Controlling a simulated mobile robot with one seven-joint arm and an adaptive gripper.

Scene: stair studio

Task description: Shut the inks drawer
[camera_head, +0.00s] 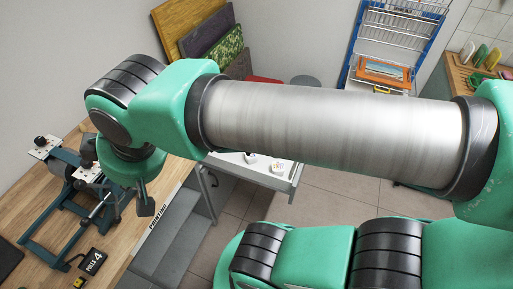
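One dark fingertip shows clearly, and I cannot tell how far apart the fingers are.
Grey steps (172,238) stand beside the bench. A blue-framed wire rack (398,28) stands at the back. Tiled floor is free right of the drawer.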

